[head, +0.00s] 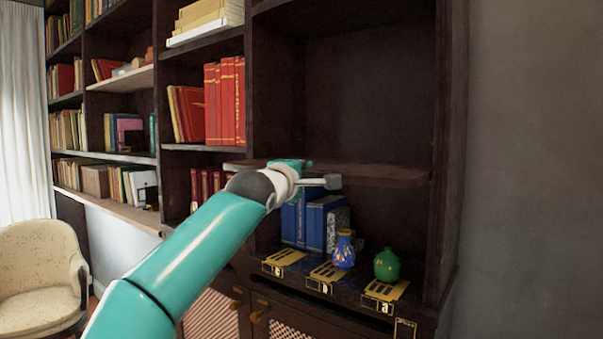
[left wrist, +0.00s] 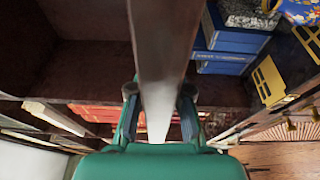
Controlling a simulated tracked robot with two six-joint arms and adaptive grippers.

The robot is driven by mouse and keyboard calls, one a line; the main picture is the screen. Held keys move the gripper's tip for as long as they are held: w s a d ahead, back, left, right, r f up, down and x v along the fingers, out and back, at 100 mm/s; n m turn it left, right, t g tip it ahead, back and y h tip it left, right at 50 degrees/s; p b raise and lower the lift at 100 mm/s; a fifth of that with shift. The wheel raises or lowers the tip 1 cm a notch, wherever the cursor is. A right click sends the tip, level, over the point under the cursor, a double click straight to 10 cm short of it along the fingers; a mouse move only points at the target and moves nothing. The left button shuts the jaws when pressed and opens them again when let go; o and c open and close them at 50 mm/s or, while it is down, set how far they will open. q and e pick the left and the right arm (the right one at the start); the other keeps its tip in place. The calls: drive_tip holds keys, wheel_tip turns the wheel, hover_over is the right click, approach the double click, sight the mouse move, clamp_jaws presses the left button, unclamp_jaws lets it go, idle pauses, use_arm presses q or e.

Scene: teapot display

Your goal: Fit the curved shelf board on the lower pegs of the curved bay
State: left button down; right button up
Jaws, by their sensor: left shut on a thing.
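The curved shelf board (head: 385,174) is a dark brown plank. It lies roughly level across the tall right-hand bay (head: 360,95) of the dark bookcase. Its left end overlaps the bay's left upright in the picture, and its right end is close to the right side wall. My left gripper (head: 318,182) is shut on the board's front edge near its middle. In the left wrist view the board (left wrist: 162,50) runs between the two fingers (left wrist: 160,103). I cannot make out the pegs, or whether the board touches any. My right gripper is out of view.
Below the board stand blue books (head: 302,220), a blue patterned vase (head: 344,250) and a green pot (head: 387,264), with yellow-and-black labels (head: 328,271) in front. A cream armchair (head: 38,275) stands at left.

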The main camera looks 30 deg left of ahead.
sight(328, 164)
use_arm(q)
drive_tip(key=shift+w+d+r+p, duration=0.1)
drive_tip(key=shift+w+r+p, duration=0.05)
drive_tip(key=shift+w+p, duration=0.85)
drive_tip(key=shift+w+d+r+p, duration=0.15)
drive_tip(key=shift+w+p, duration=0.45)
drive_tip(key=shift+w, duration=0.7)
drive_tip(key=shift+d+p+x, duration=0.15)
drive_tip(key=shift+p+x, duration=0.5)
drive_tip(key=shift+x, duration=0.05)
drive_tip(key=shift+d+p+x, duration=0.15)
drive_tip(key=shift+p+x, duration=0.5)
drive_tip(key=shift+x, duration=0.05)
drive_tip(key=shift+d+p+x, duration=0.15)
drive_tip(key=shift+p+x, duration=0.25)
drive_tip(key=shift+x, duration=0.3)
drive_tip(key=shift+d+p+x, duration=0.15)
drive_tip(key=shift+p+x, duration=0.25)
drive_tip(key=shift+x, duration=0.3)
drive_tip(key=c, duration=1)
unclamp_jaws()
drive_tip(key=shift+f, duration=0.1)
drive_tip(key=shift+w+f, duration=0.1)
drive_tip(key=shift+f, duration=0.25)
